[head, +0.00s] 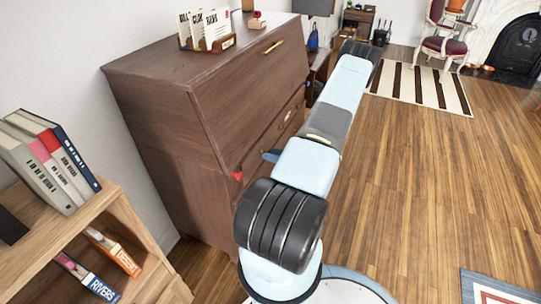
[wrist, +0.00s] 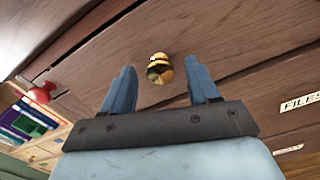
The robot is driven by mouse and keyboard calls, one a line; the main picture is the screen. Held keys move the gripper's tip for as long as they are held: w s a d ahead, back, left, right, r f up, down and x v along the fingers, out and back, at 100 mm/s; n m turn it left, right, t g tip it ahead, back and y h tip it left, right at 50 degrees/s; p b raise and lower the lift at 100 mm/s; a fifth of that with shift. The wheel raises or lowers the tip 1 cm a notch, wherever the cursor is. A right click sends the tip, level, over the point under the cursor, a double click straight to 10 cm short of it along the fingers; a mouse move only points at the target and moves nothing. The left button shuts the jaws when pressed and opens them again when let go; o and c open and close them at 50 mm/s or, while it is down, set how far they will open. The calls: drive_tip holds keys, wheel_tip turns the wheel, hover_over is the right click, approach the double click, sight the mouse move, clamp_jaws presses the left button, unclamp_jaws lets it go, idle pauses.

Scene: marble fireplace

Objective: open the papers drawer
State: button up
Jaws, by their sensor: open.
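A dark brown wooden cabinet (head: 185,95) stands left of my arm in the head view. In the wrist view, a round brass knob (wrist: 159,70) sits on a brown drawer front (wrist: 240,75). My gripper (wrist: 160,82) is open, with one blue finger on each side of the knob; I cannot tell whether they touch it. A label reading FILES (wrist: 300,103) is at the right, and another label below it is unreadable. No label reading papers is legible. In the head view my arm hides most of the gripper and the drawer fronts.
A red knob (head: 237,176) sticks out from the cabinet; it also shows in the wrist view (wrist: 42,92). A card holder (head: 212,42) stands on the cabinet top. A bookshelf (head: 100,212) is at the near left.

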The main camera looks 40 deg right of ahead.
drive_tip(key=shift+w+a, duration=0.15)
drive_tip(key=shift+w, duration=0.25)
clamp_jaws()
idle(0.4)
